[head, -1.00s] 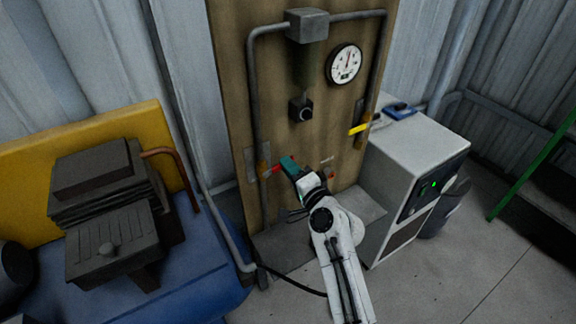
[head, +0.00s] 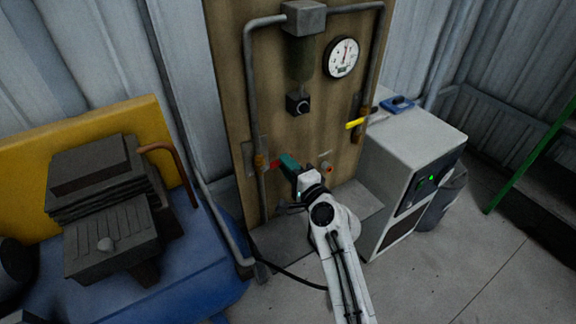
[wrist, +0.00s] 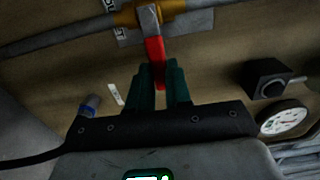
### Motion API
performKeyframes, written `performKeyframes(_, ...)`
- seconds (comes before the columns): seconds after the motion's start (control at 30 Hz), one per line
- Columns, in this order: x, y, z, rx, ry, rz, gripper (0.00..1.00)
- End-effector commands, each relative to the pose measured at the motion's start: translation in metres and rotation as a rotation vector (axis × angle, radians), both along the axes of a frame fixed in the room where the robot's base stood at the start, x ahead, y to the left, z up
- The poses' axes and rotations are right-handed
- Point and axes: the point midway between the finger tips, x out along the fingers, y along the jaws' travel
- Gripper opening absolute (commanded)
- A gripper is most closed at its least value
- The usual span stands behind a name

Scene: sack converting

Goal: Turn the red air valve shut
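The red air valve handle (head: 274,163) sits on a brass-coloured valve body (head: 260,162) on the left pipe of the wooden panel. In the wrist view the red handle (wrist: 154,50) sticks out across the pipe, roughly square to it. My gripper (head: 288,163) has dark green fingers, in the head view right of the valve. The contact faces are hidden.
A yellow valve handle (head: 356,123) is on the right pipe. A round gauge (head: 342,57) and a black knobbed box (head: 298,103) are on the panel. A white cabinet (head: 415,140) stands right; a blue machine (head: 190,265) stands left. Bare floor lies at the front right.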

Motion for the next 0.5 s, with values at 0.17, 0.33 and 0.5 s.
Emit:
performKeyframes(0.17, 0.0001, -0.0012, -0.0013, 0.001, 0.003, -0.002, 0.35)
performKeyframes(0.33, 0.0001, -0.0007, -0.0009, 0.0, 0.001, -0.001, 0.45)
performKeyframes(0.5, -0.0004, -0.0007, -0.0006, -0.001, 0.001, -0.001, 0.45)
